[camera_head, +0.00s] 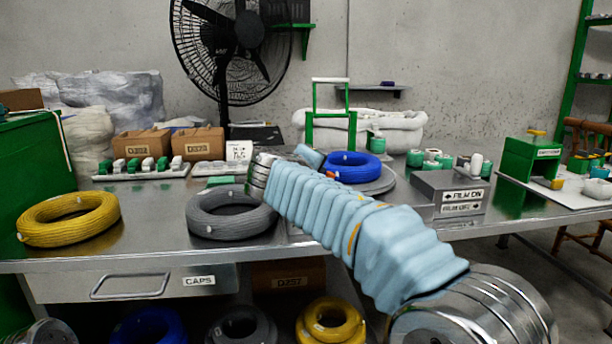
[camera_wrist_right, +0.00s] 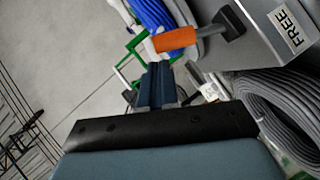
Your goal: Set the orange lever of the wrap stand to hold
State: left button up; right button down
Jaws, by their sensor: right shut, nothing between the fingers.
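The orange lever (camera_wrist_right: 175,40) shows in the right wrist view, its orange grip joined to a dark arm on the wrap stand's grey side. A FREE label (camera_wrist_right: 290,25) is to the right of it; no hold label is visible. My right gripper (camera_wrist_right: 158,72) is shut and empty, its fingertips just below the orange grip; I cannot tell whether they touch it. My left gripper is out of view.
A grey coil (camera_head: 231,212) and a yellow coil (camera_head: 68,218) lie on the steel table (camera_head: 150,250). A grey box with film labels (camera_head: 450,193) stands right of my arm. A green frame (camera_head: 331,115) rises behind the blue coil. The front table edge is clear at left.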

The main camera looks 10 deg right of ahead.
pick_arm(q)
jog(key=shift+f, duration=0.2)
pick_arm(e)
jog(key=shift+d+m+y, duration=0.4)
jog(key=shift+d+m, duration=0.2)
jog(key=shift+d, duration=0.15)
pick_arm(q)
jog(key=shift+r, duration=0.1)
pick_arm(e)
jog(key=shift+r, duration=0.1)
